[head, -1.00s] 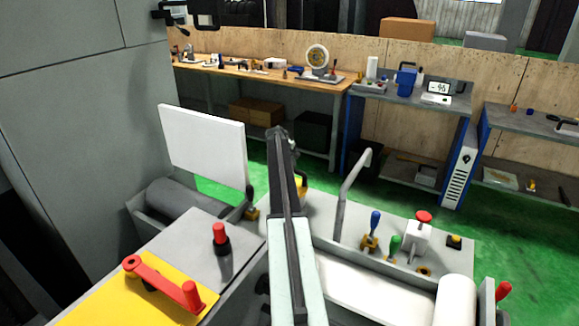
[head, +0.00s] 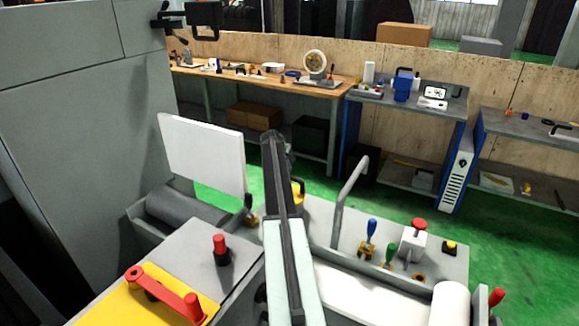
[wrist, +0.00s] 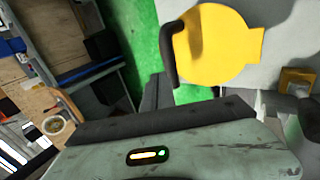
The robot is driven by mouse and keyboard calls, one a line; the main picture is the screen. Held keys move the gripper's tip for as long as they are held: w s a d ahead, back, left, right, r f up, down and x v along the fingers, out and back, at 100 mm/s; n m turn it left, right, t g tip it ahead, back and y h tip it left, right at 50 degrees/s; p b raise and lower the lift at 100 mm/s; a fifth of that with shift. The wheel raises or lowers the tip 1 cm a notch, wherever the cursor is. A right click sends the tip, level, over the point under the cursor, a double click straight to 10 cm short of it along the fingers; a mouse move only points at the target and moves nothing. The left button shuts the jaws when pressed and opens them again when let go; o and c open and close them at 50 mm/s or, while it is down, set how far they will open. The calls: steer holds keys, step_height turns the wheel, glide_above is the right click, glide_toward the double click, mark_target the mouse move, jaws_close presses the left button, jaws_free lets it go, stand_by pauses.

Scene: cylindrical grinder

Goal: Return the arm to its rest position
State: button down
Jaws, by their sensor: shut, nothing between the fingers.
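My arm (head: 289,255) rises from the bottom middle of the head view, its upper link pointing up and away over the grinder. Its far end (head: 275,145) is in front of the machine's rear edge. My gripper (wrist: 160,148) shows in the wrist view as a grey-green housing with a small lit indicator across the bottom. It is shut and holds nothing. Its fingertips are hard to make out. Beyond it is a round yellow part (wrist: 213,45) with a dark curved handle. Only a little of that yellow part shows beside the arm in the head view.
A white panel (head: 203,155) stands left of the arm. A bent grey pipe (head: 346,200), blue lever (head: 371,228) and red button (head: 419,223) are to the right. A red crank (head: 165,295) is front left. Benches (head: 260,79) line the back wall; green floor (head: 400,200) lies between.

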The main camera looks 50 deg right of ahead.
steer(key=p+v, duration=0.1)
steer(key=v, duration=0.2)
steer(key=shift+a+r, duration=0.1)
steer(key=shift+r, duration=0.1)
steer(key=shift+p, duration=0.3)
